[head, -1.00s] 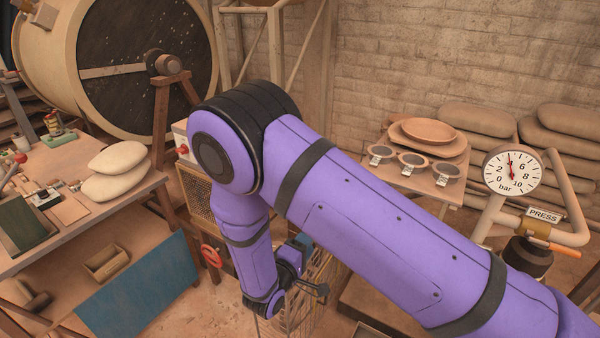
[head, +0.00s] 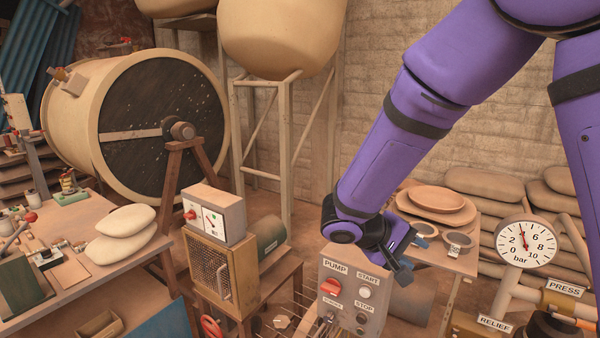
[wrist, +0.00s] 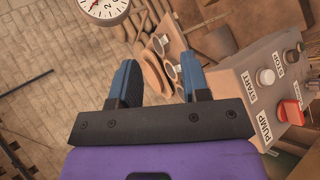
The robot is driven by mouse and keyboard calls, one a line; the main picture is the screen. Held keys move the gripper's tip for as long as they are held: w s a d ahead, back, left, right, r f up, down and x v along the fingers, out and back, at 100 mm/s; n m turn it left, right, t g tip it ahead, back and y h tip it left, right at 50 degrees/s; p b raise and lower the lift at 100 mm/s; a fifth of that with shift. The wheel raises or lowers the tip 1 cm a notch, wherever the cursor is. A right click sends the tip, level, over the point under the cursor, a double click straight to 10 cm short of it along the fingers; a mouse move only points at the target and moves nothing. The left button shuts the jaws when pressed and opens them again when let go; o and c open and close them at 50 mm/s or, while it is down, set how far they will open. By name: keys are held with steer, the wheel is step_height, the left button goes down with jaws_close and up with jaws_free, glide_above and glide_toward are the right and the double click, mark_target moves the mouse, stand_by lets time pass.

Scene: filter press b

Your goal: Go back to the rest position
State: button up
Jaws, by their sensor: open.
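My gripper (wrist: 160,84) shows in the wrist view with its two blue-grey fingers spread apart and nothing between them. In the head view my gripper (head: 408,255) hangs at the end of the purple arm, just above and right of the pump control box (head: 350,300). The purple arm reaches in from the upper right and bends down to it. The fingertips look clear of the box. In the wrist view the control box (wrist: 240,75) lies to the right of the fingers, with a red knob and START and STOP buttons.
A pressure gauge (head: 526,246) with pipes and PRESS and RELIEF labels stands at right. A table with bowls (head: 437,199) is behind the gripper. A workbench (head: 95,282) with two pale sacks is at left. A large drum (head: 90,110) and a raised tank (head: 280,35) stand behind.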

steer(key=s+d+r+m+t+y, duration=0.1)
steer(key=s+d+r+y, duration=0.3)
steer(key=s+r, duration=0.4)
steer(key=s+d+r+m+t+y, duration=0.1)
steer(key=s+d+r+y, duration=0.3)
steer(key=s, duration=0.9)
step_height(320, 180, up, 4)
steer(key=t+y, duration=0.1)
steer(key=y, duration=0.2)
steer(key=shift+s+r+m, duration=0.15)
steer(key=shift+r+m, duration=0.1)
steer(key=shift+m, duration=0.15)
steer(key=shift+c, duration=0.2)
